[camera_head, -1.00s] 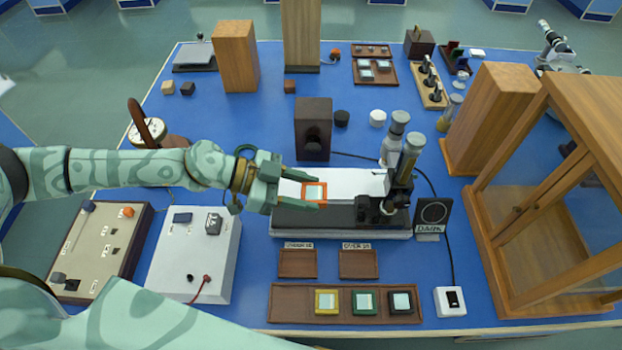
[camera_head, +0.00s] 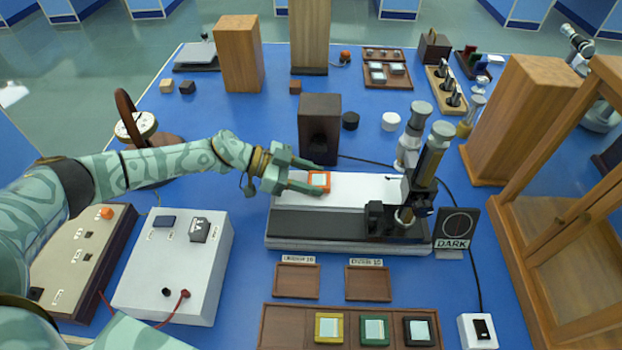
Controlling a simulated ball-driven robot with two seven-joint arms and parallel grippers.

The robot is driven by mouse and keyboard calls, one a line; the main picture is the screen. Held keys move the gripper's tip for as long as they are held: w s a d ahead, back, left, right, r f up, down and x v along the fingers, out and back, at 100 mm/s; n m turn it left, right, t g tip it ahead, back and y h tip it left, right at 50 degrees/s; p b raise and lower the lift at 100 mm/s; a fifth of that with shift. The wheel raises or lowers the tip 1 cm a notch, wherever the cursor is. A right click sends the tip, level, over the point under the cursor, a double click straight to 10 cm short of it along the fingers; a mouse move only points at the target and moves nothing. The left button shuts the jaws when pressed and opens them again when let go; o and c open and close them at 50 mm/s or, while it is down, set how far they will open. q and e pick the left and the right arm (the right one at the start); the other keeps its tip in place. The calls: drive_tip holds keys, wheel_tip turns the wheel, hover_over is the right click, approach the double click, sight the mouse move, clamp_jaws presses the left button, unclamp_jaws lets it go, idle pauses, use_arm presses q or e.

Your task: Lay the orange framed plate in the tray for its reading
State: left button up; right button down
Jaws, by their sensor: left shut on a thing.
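The orange framed plate (camera_head: 319,180) has a pale square centre. My left gripper (camera_head: 309,180) is shut on it and holds it at or over the white top of the spectrometer bench (camera_head: 350,223), near its back left. I cannot tell whether the plate touches the white surface. Two small brown trays lie in front of the bench, the left tray (camera_head: 297,282) and the right tray (camera_head: 368,284), each with a label behind it and both empty. A longer brown tray (camera_head: 283,327) nearer me holds yellow, green and black framed plates. My right gripper is not in view.
A dark lamp housing (camera_head: 320,128) stands just behind the bench. An upright eyepiece tube (camera_head: 430,160) and a DARK sign (camera_head: 455,228) stand at its right end. A white power box (camera_head: 174,265) is at left, a wooden glass case (camera_head: 560,215) at right.

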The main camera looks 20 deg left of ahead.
use_arm(q)
drive_tip(key=shift+r, duration=0.15)
drive_tip(key=shift+f, duration=0.4)
drive_tip(key=o, duration=1.1)
drive_tip(key=shift+c, duration=0.2)
